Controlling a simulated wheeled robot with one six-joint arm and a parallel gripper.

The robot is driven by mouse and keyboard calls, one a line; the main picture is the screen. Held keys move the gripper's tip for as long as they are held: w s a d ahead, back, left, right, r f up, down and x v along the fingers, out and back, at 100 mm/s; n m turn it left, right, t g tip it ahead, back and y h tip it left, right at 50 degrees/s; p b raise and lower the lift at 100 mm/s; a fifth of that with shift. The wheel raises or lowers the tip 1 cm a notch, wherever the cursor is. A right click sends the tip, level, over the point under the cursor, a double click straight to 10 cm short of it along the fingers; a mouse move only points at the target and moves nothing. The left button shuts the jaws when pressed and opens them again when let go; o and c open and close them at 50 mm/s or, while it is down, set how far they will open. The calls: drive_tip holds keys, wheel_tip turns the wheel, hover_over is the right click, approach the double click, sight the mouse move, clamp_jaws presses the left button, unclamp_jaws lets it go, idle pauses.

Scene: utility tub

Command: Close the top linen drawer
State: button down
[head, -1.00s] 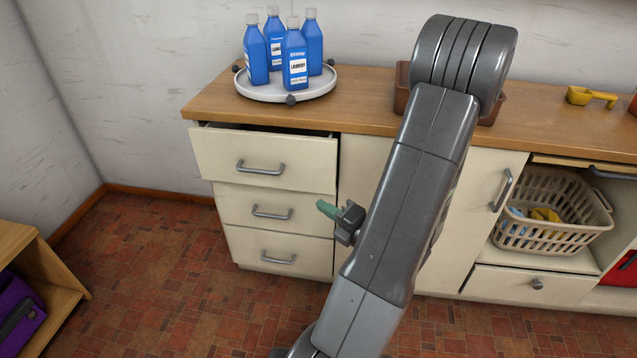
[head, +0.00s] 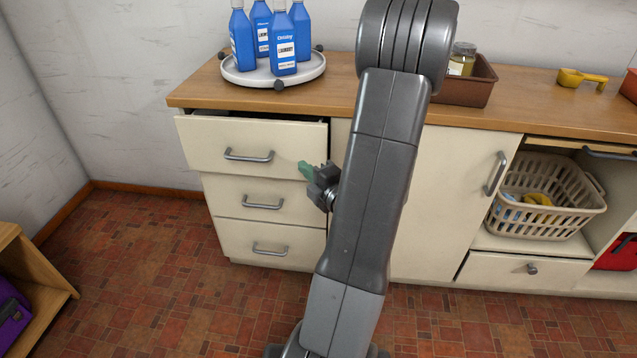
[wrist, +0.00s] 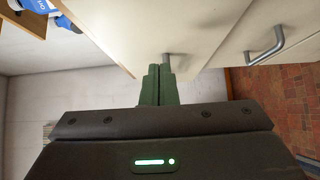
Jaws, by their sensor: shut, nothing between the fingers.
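The top linen drawer (head: 252,147) is cream with a grey bar handle (head: 248,156). It stands pulled out a little from the cabinet, with a dark gap under the counter edge. My gripper (head: 305,170) is in front of the right part of the drawer front, its green fingers pointing left. In the wrist view the fingers (wrist: 158,85) are together and empty, close to the drawer front (wrist: 150,25). A handle end shows just beyond the fingertips. I cannot tell whether they touch anything.
Two shut drawers (head: 262,200) lie below. Blue laundry bottles (head: 283,45) stand on a white turntable (head: 240,76) on the counter (head: 320,98). A cabinet door (head: 450,190), a laundry basket (head: 550,205) and a brown tray (head: 470,92) are to the right. The tiled floor (head: 140,270) at left is clear.

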sight(318, 152)
drive_tip(key=w+b, duration=0.1)
drive_tip(key=w, duration=0.3)
drive_tip(key=shift+w, duration=0.15)
drive_tip(key=shift+w+r+p, duration=0.15)
drive_tip(key=shift+w+p, duration=0.1)
drive_tip(key=shift+p, duration=0.15)
drive_tip(key=shift+w+d+p, duration=0.15)
drive_tip(key=shift+w+p, duration=0.65)
drive_tip(key=shift+w, duration=0.3)
drive_tip(key=shift+w+d+p, duration=0.15)
drive_tip(key=shift+w+p, duration=0.6)
drive_tip(key=shift+w, duration=0.35)
